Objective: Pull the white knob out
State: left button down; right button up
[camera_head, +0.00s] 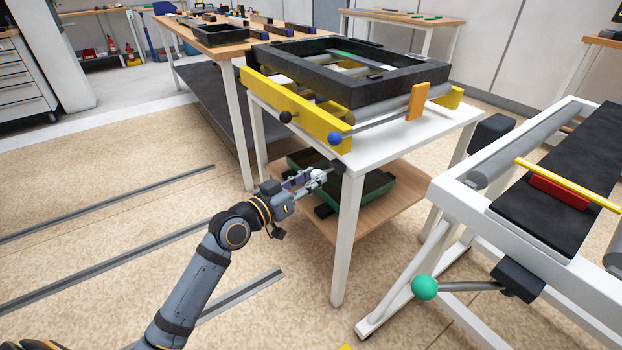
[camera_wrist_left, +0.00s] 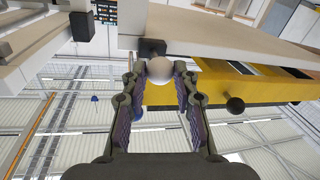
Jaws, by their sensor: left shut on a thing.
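The white knob (camera_head: 318,175) is a small ball beneath the front edge of the white tabletop. In the left wrist view the white knob (camera_wrist_left: 160,70) sits between the fingertips of my left gripper (camera_wrist_left: 160,78). In the head view my left gripper (camera_head: 314,177) reaches it from the lower left and is shut on it. A black block (camera_head: 335,167) is just behind the knob, under the tabletop; it also shows in the wrist view (camera_wrist_left: 152,48). The knob's stem is hidden. My right gripper is not in view.
Above, the white table (camera_head: 385,145) carries a yellow-ended fixture with a black frame (camera_head: 345,85), a black knob (camera_head: 286,116) and a blue knob (camera_head: 334,139). A green tray (camera_head: 370,193) lies on the lower shelf. A conveyor with a green knob (camera_head: 424,287) stands right.

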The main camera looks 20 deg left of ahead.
pick_arm(q)
jog(key=c, duration=1)
grip_release()
jog(key=shift+a, duration=0.15)
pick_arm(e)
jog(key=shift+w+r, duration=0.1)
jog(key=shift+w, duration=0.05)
pick_arm(q)
jog(key=shift+r, duration=0.1)
notch_tip(320, 180, up, 10)
jog(key=shift+f, duration=0.15)
